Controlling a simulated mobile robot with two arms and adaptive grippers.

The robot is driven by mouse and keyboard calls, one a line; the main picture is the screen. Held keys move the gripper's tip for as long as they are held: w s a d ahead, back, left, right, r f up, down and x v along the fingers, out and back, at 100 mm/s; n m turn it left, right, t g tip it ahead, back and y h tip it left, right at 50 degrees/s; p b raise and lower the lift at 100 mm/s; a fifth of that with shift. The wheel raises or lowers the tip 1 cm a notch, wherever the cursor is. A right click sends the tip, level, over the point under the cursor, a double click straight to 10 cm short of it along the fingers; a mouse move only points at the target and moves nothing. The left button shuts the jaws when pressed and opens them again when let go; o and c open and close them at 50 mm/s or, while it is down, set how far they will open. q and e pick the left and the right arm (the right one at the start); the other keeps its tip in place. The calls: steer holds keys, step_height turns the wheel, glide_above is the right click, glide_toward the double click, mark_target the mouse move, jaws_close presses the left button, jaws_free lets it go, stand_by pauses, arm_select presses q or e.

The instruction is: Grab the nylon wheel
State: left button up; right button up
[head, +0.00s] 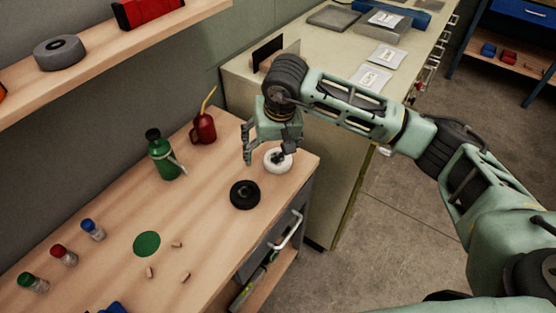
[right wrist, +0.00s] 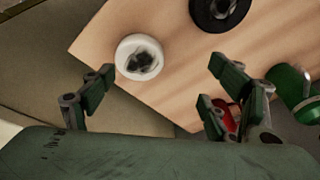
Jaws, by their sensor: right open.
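A white wheel with a dark centre (head: 278,160), which looks like the nylon wheel, lies flat near the right corner of the wooden bench. It also shows in the right wrist view (right wrist: 139,57). My right gripper (head: 262,157) is open and empty, above and beside the white wheel. In the right wrist view its fingers (right wrist: 160,95) are spread wide, with the wheel beyond them, towards the left finger. No contact with the wheel shows. A black wheel (head: 244,195) lies close by on the bench, apart from the white one. My left gripper is not in view.
A green bottle (head: 164,158) and a red oil can (head: 204,127) stand behind on the bench (head: 215,225). Small capped bottles, a green disc (head: 147,244) and small plugs lie to the left. A shelf (head: 110,55) overhangs the back. A pale cabinet (head: 340,150) stands beyond the bench's right end.

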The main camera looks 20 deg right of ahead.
mark_target(279, 157)
steer(key=d, duration=0.1)
steer(key=d+h, duration=0.1)
steer(key=shift+w+d+f, duration=0.1)
steer(key=shift+w+d, duration=0.2)
steer(key=shift+w, duration=0.1)
steer(key=p+x, duration=0.2)
steer(key=x, duration=0.4)
steer(key=shift+f, duration=0.2)
steer(key=shift+d+f, duration=0.1)
steer(key=shift+f, duration=0.2)
steer(key=shift+c, duration=0.3)
steer(key=c, duration=1.2)
steer(key=shift+r, duration=0.1)
steer(key=shift+c, duration=0.2)
